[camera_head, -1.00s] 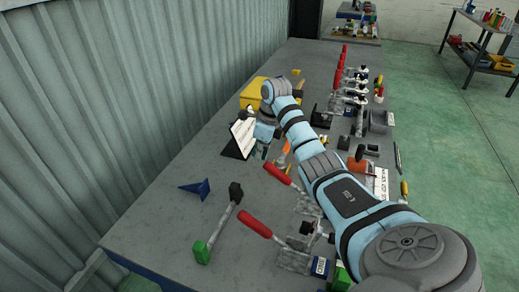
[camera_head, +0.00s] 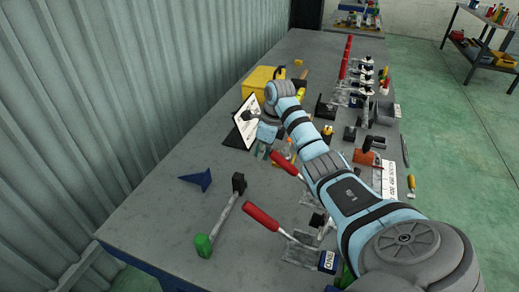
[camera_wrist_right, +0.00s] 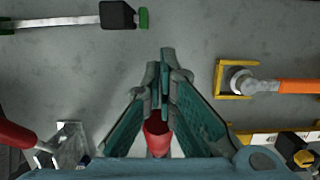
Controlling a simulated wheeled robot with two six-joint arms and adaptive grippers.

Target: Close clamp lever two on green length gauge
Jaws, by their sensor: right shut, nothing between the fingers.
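A grey metal bar with a green end and a black end, likely the green length gauge (camera_head: 221,214), lies on the table at the front left in the head view. The near clamp has a red lever (camera_head: 261,217) and a plate marked ONE (camera_head: 327,262). A second red lever (camera_head: 286,164) slants up behind it, its base partly hidden by my right arm. My right gripper (camera_head: 266,139) is beyond this lever in the head view. In the right wrist view the gripper (camera_wrist_right: 165,62) is shut and empty, with a red grip (camera_wrist_right: 157,137) showing behind its fingers. My left gripper is not in view.
A yellow bin (camera_head: 258,82), a white sign on a black stand (camera_head: 246,122) and a blue wedge (camera_head: 196,180) stand on the left. A grey corrugated wall bounds the left. The near-left tabletop is clear.

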